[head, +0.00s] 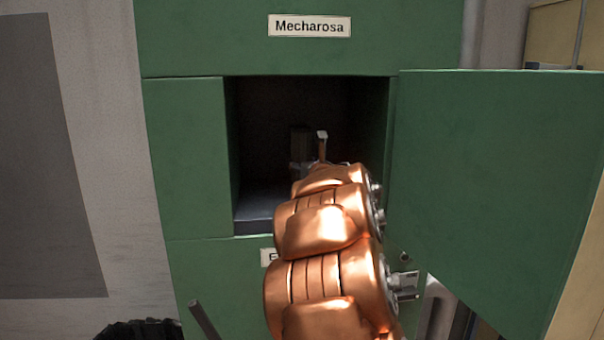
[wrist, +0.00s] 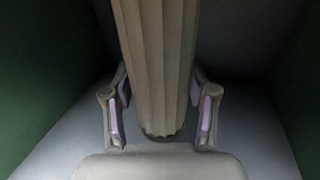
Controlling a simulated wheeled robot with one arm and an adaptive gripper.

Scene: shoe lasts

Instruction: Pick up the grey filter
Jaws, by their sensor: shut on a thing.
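The grey filter (wrist: 158,60) is a ribbed, pleated upright body that fills the middle of the wrist view. My gripper (wrist: 160,110) has one finger on each side of it, with pale purple pads against or very near its sides. I take it as shut on the filter. In the head view the filter (head: 300,140) is a dim shape deep in the dark compartment, partly hidden by my copper-coloured arm. Whether its base touches the compartment floor is not clear.
The green cabinet compartment (head: 262,208) has close side walls and a grey floor. Its green door (head: 490,190) stands open at the right. A "Mecharosa" label (head: 309,26) is above the opening; another label (head: 268,257) below is partly hidden by my arm.

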